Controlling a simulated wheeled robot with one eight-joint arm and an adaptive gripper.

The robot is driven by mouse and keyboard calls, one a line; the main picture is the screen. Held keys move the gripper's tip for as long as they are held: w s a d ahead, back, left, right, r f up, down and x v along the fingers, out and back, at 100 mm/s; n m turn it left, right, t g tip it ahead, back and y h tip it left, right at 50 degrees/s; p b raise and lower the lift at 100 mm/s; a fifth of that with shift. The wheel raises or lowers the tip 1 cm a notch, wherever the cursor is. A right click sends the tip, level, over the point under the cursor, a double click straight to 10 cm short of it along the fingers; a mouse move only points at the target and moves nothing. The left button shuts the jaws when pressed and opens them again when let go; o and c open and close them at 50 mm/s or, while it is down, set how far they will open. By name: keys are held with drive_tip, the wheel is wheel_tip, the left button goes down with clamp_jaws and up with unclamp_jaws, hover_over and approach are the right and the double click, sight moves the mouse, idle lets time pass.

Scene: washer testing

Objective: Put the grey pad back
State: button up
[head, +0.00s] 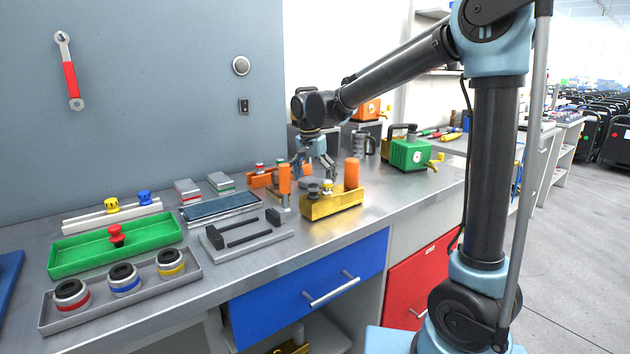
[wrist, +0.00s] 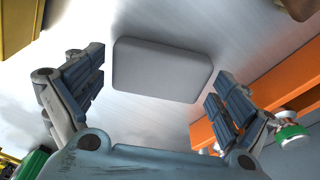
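The grey pad (wrist: 160,68) is a plain rounded rectangle lying on the metal bench top in the wrist view. My gripper (wrist: 158,88) is open, with one finger on each side of the pad and gaps between. In the head view my gripper (head: 316,176) points down over the bench, between the orange fixture and the yellow block. I cannot make out the pad clearly in the head view.
An orange fixture (wrist: 262,90) is close to the right finger; a yellow block (head: 333,203) stands in front of my gripper. Left are a grey tray with black bars (head: 245,238), a dark blue plate (head: 220,207) and a green tray (head: 115,248). A green machine (head: 408,153) stands right.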

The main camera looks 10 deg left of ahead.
sight(311, 182)
drive_tip(key=shift+r, duration=0.1)
idle(0.3)
wheel_tip(311, 182, up, 12)
drive_tip(key=s, duration=0.1)
drive_tip(key=shift+s+a, duration=0.3)
drive_tip(key=shift+s, duration=0.1)
drive_tip(key=w+d+f+n+t+y, duration=0.1)
drive_tip(key=d, duration=0.8)
drive_tip(key=w+d+f, duration=0.1)
drive_tip(key=d+f, duration=0.1)
drive_tip(key=d, duration=0.8)
drive_tip(key=s+d+f+n+t, duration=0.1)
drive_tip(key=s+d+f, duration=0.25)
drive_tip(key=d, duration=0.45)
drive_tip(key=s+d+f+n+t, duration=0.1)
drive_tip(key=s+d+f+t, duration=0.1)
drive_tip(key=d+f, duration=0.35)
drive_tip(key=s+d+f+n+t, duration=0.1)
drive_tip(key=s+d+f, duration=0.15)
drive_tip(key=d, duration=0.65)
drive_tip(key=s+f+g, duration=0.2)
drive_tip(key=s+f, duration=0.3)
drive_tip(key=s, duration=0.2)
drive_tip(key=s+f+g, duration=0.2)
drive_tip(key=s+f, duration=0.3)
drive_tip(key=s, duration=0.3)
drive_tip(key=shift+s+g, duration=0.2)
drive_tip(key=shift+g, duration=0.1)
